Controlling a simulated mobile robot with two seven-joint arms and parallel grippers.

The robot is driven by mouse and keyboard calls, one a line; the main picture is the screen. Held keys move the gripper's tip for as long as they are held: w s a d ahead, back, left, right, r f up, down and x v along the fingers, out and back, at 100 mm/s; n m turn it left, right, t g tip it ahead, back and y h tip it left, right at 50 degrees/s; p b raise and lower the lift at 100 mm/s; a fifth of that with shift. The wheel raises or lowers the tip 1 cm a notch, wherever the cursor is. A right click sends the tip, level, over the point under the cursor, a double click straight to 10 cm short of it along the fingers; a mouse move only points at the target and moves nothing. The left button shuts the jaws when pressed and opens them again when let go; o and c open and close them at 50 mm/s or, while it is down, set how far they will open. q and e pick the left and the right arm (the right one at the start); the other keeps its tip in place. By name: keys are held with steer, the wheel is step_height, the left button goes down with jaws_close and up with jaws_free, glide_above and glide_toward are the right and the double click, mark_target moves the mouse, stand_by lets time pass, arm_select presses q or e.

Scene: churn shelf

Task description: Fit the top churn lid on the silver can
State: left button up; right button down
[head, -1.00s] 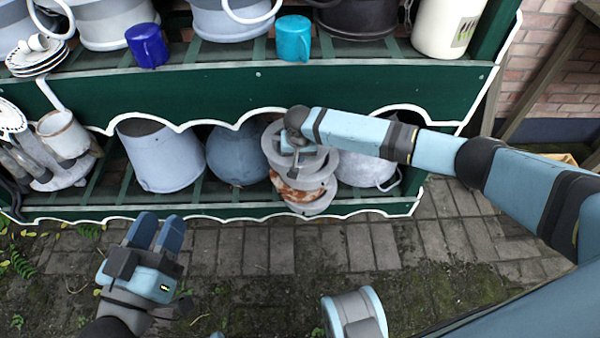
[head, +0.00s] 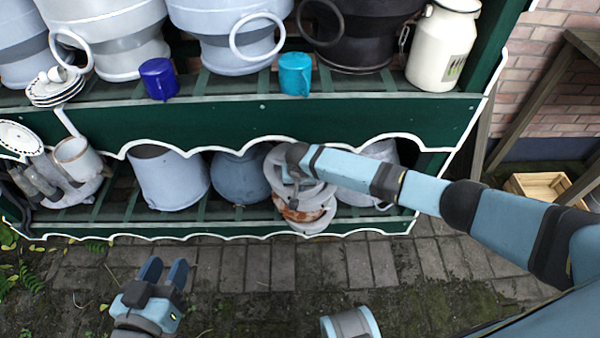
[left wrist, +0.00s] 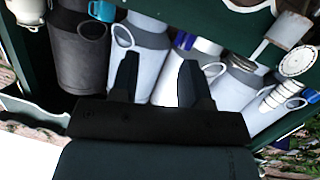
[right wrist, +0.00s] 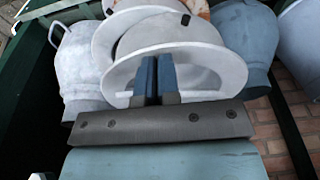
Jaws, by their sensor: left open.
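A stack of grey and rusty churn lids (head: 313,214) stands on the lower shelf. The top churn lid (right wrist: 215,65) is a pale grey ring-rimmed disc, large in the right wrist view. My right gripper (right wrist: 156,80) has its fingers close together at the near edge of this lid and appears shut on it; the exact contact is partly hidden. Several silver-grey cans show; two big ones (head: 110,35) (head: 225,35) stand on the upper shelf, and I cannot tell which is the silver can. My left gripper (head: 164,270) is open and empty, low before the shelf.
A blue mug (head: 158,78) and a teal mug (head: 294,74) stand at the upper shelf's edge. A cream can (head: 440,50) is at its right. A grey bucket (head: 168,180) and a blue-grey round can (head: 240,180) stand left of the lids. The paving in front is clear.

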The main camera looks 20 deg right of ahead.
arm_select(q)
steer(key=s+a+f+g+p, duration=0.1)
steer(key=p, duration=0.1)
steer(key=a+f+g+y+p, duration=0.1)
steer(key=p, duration=0.2)
steer(key=s+a+f+y+p, duration=0.1)
steer(key=p, duration=0.1)
steer(key=shift+s+a+f+g+p, duration=0.15)
steer(key=shift+s+a+g+p, duration=0.15)
steer(key=shift+a+g+p, duration=0.1)
arm_select(e)
steer(key=s, duration=0.3)
steer(key=s+a, duration=0.1)
steer(key=s, duration=0.1)
steer(key=shift+s+f, duration=0.1)
steer(key=shift+f, duration=0.25)
